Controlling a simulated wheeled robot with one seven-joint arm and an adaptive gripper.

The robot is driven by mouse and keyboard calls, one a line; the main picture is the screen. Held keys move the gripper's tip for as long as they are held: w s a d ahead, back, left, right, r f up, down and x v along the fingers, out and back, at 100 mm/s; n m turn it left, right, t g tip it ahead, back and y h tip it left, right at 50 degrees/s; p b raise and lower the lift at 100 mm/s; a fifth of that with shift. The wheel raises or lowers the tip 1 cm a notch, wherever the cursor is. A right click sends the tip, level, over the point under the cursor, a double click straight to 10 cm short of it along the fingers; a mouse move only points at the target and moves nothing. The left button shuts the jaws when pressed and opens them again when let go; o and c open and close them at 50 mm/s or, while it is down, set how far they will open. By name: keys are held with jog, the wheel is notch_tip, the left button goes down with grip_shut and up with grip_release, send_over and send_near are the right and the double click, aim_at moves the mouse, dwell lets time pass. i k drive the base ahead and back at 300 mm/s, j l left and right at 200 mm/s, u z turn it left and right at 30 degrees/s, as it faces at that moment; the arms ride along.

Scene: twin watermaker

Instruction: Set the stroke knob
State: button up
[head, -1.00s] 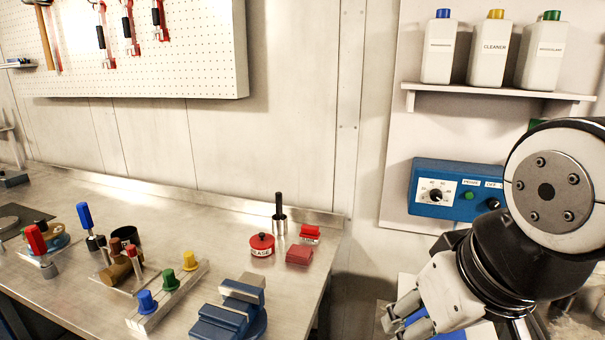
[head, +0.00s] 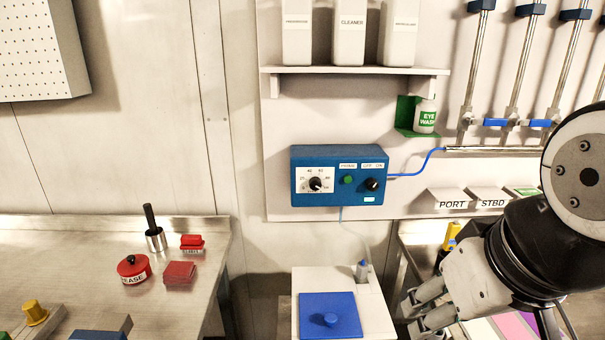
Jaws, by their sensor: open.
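The stroke knob (head: 316,184) is a small black knob on a white numbered dial plate (head: 309,173). It sits at the left of the blue control box (head: 340,199) on the wall panel. A green button (head: 348,180) and a black off/on knob (head: 372,184) share the box face. The knob's exact setting is too small to read. My gripper (head: 412,314) is at the lower right, below and to the right of the box. Its fingers are apart and empty, and it touches nothing that I can make out.
A white shelf (head: 350,71) with bottles is above the box. A green eye-wash holder (head: 403,116) and vertical pipes (head: 519,70) are to the right. A white tank with a blue lid (head: 330,307) stands below. A steel bench (head: 70,262) is at left. The space before the box is clear.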

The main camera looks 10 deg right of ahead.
aim_at(315, 183)
jog(key=j+z, duration=0.7)
jog(key=k+j, duration=0.05)
